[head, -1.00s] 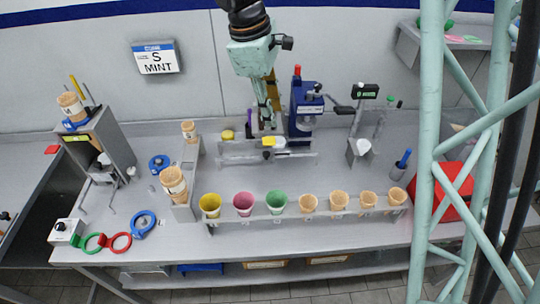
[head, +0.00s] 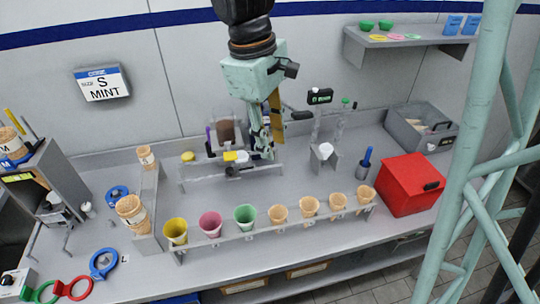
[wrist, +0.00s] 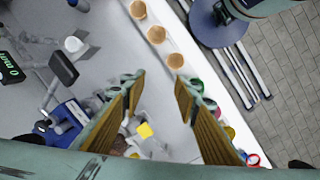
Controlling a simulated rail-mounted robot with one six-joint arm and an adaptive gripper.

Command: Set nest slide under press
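The nest slide, a pale piece with a yellow block (head: 236,156), sits on a low grey rail (head: 200,184) at the back of the bench. In the wrist view its yellow block (wrist: 144,130) shows between and below the fingers. The blue press (wrist: 66,122) stands beside it in the wrist view. In the head view my arm hides most of the press; a black handle (head: 301,115) shows to the right. My gripper (head: 264,155) is low over the right part of the rail. In the wrist view my gripper (wrist: 159,80) is open, with nothing between its fingertips.
A rack of cones and coloured cups (head: 245,216) runs along the front. A small stand with a white cup (head: 325,150) is right of the gripper. A red box (head: 409,184) and a grey bin (head: 421,127) are farther right. Bare bench lies between rail and rack.

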